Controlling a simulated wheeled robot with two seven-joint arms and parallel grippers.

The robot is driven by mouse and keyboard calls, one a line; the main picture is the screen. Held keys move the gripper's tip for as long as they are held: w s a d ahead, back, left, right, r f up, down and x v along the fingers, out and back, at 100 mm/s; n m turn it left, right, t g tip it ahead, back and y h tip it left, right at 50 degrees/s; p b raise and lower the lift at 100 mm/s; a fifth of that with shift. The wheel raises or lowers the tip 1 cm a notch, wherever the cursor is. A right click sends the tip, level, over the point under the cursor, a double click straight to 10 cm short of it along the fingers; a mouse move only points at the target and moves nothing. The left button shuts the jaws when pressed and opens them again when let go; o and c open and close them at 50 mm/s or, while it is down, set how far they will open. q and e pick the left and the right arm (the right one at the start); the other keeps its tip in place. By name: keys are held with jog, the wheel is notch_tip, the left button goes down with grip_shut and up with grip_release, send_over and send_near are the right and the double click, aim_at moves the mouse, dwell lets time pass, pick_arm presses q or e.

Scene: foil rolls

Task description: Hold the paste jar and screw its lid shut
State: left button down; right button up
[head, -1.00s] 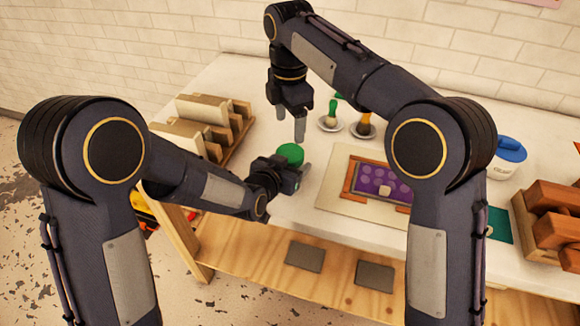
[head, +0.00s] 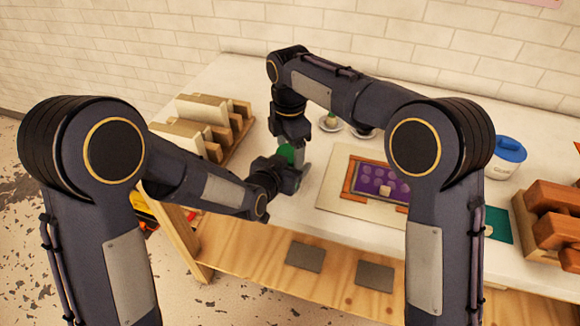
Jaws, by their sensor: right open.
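The paste jar's green lid (head: 287,151) shows as a small green patch near the table's front left. The jar's body is hidden behind my grippers. My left gripper (head: 292,168) reaches in from the left, low at the jar. Its fingers are mostly covered, so its grip on the jar does not show. My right gripper (head: 293,150) points down from above with its fingers open around the lid's level, one grey finger on the lid's right side. I cannot tell whether it touches the lid.
A wooden rack with boards (head: 205,130) stands to the left. A tan board with a purple tray (head: 375,182) lies right of the jar. Small dishes with brushes (head: 331,123) stand behind. A blue-lidded tub (head: 508,155) and brown blocks (head: 555,215) are at the right.

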jog(key=shift+c, duration=0.4)
jog(key=c, duration=0.7)
jog(key=o, duration=1)
jog(key=shift+o, duration=0.2)
jog(key=shift+r, duration=0.15)
jog(key=shift+r, duration=2.15)
